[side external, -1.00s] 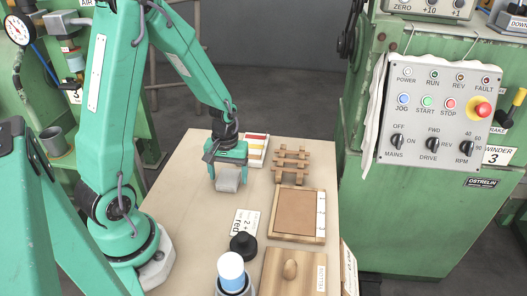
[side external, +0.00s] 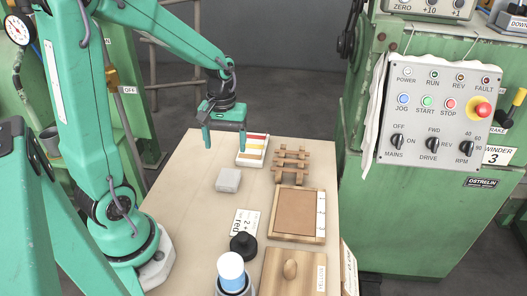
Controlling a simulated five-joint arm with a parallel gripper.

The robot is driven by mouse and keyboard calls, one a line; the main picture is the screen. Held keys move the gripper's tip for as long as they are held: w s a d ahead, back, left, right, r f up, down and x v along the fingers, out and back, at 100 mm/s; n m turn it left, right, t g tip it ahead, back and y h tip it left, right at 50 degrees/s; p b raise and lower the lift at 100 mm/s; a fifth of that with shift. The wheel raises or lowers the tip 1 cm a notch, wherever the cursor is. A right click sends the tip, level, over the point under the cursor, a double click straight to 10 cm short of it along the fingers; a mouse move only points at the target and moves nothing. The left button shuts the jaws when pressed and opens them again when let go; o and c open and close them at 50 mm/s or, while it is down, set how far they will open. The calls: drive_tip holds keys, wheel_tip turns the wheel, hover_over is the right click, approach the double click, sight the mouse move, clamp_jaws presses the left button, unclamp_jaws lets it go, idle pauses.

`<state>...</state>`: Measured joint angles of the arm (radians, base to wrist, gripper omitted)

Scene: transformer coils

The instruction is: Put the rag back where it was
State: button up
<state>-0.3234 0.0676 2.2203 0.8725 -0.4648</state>
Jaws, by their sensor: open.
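A small light-grey block-like bundle (side external: 228,180), which looks like the folded rag, lies on the tabletop (side external: 190,195) left of the wooden rack. My gripper (side external: 225,144) is open and empty. It hangs above and behind the grey bundle, clear of it, with its two fingers pointing down and spread apart. A long white cloth (side external: 373,115) also hangs at the left edge of the control panel. I cannot tell the material of the grey bundle for certain.
The table's left side is clear.

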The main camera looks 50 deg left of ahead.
drive_tip(key=shift+r, duration=0.15)
idle(0.5)
drive_tip(key=s+d+r+m+t, duration=0.5)
drive_tip(key=s+d+r+m, duration=0.3)
drive_tip(key=r, duration=0.4)
drive_tip(key=shift+s+d+m+t, duration=0.15)
drive_tip(key=shift+d+m+t, duration=0.3)
drive_tip(key=shift+d, duration=0.7)
